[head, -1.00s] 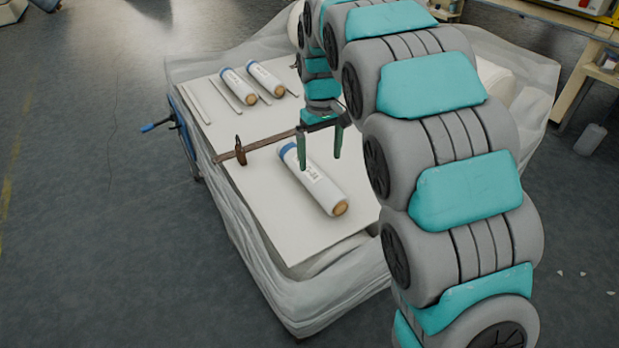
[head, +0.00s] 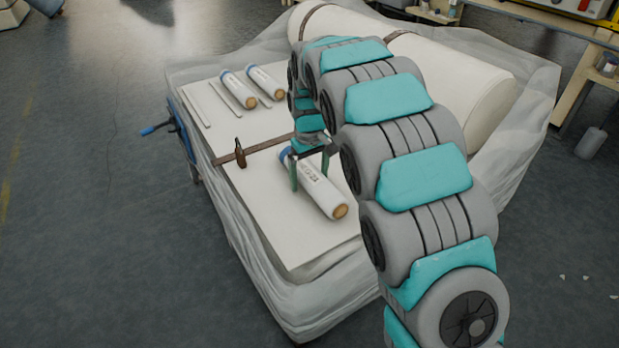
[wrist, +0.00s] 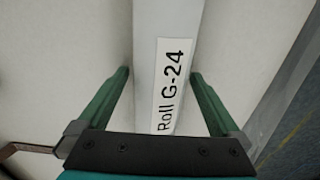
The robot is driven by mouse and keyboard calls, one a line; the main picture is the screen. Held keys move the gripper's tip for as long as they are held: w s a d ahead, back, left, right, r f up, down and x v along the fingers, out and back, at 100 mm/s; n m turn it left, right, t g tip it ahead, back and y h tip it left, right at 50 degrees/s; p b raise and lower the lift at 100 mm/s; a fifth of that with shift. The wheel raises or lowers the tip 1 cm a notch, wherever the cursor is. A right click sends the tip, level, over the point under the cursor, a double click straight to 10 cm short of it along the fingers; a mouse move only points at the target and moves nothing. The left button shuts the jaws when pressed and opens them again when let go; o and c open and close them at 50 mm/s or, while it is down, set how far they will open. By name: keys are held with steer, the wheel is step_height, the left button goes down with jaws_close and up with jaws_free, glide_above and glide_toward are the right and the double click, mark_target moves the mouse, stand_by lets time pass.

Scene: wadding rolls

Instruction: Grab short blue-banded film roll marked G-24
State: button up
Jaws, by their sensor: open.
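The film roll marked "Roll G-24" (head: 322,190) lies on the white board, with a blue band at its far end and a brown core at its near end. Its label (wrist: 170,85) reads clearly in the wrist view. My gripper (head: 309,175) is over the roll, with its green fingers (wrist: 160,92) open, one on each side of it. I cannot tell whether either finger touches the roll. In the wrist view the blue band is out of sight.
Two similar blue-banded rolls (head: 238,88) (head: 266,82) lie at the back left, beside thin white strips (head: 196,107). A brown strap (head: 262,148) with a dark bottle-shaped handle (head: 240,153) crosses the board. A large white wadding roll (head: 430,70) lies behind my arm.

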jaws_close()
stand_by(0.8)
